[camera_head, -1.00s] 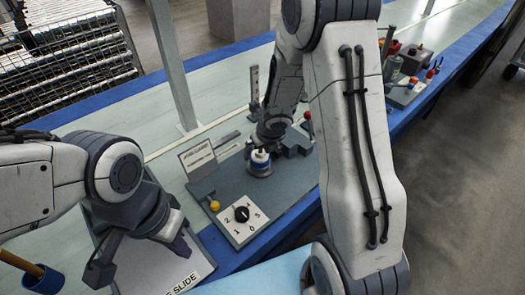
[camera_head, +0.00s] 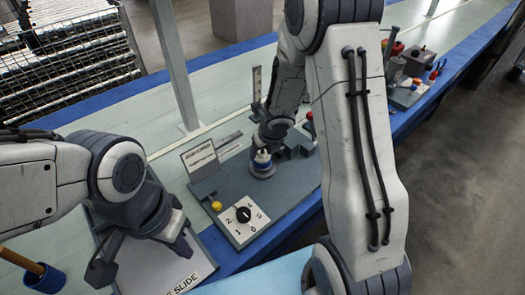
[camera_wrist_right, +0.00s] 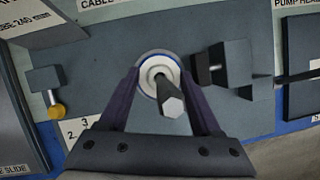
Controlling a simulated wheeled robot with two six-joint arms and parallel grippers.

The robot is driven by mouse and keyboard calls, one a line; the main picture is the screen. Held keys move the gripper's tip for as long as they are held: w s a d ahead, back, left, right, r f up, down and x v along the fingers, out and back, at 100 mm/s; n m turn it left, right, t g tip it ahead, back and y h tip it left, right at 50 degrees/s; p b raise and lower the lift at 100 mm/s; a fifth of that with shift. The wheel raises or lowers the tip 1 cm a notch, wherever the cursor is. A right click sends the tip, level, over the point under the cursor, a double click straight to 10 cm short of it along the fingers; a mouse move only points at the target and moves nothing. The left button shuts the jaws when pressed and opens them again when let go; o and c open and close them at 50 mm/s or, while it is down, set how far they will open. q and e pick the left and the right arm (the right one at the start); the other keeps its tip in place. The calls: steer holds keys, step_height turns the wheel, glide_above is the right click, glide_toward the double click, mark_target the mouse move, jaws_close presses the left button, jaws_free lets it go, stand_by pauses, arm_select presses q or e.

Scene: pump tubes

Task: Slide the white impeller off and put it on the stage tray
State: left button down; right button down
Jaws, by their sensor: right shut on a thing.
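The white impeller (camera_wrist_right: 146,73) shows in the right wrist view as a white round part with a blue rim, and a grey hex-ended shaft (camera_wrist_right: 172,105) stands in front of it. In the head view its white and blue side (camera_head: 262,159) shows low above a round grey base. My right gripper (camera_wrist_right: 161,80) is shut on the impeller, one dark finger on each side. My left gripper (camera_head: 140,262) is open and empty in the head view, above a pale panel (camera_head: 165,270) lettered "SLIDE". I cannot tell whether this panel is the stage tray.
A grey fixture plate (camera_head: 283,195) carries a numbered dial (camera_head: 243,214) and a yellow knob (camera_head: 216,206). A grey bracket (camera_wrist_right: 236,70) stands close to the right finger in the wrist view. A blue cup (camera_head: 45,280) is at lower left.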

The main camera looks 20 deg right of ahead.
steer(key=shift+r+p, duration=0.7)
stand_by(0.5)
steer(key=shift+r+p, duration=7.15)
steer(key=shift+r, duration=0.05)
steer(key=shift+f, duration=0.15)
step_height(320, 180, down, 5)
steer(key=b, duration=0.5)
steer(key=shift+f+b, duration=0.2)
steer(key=shift+b, duration=0.15)
steer(key=shift+r, duration=0.15)
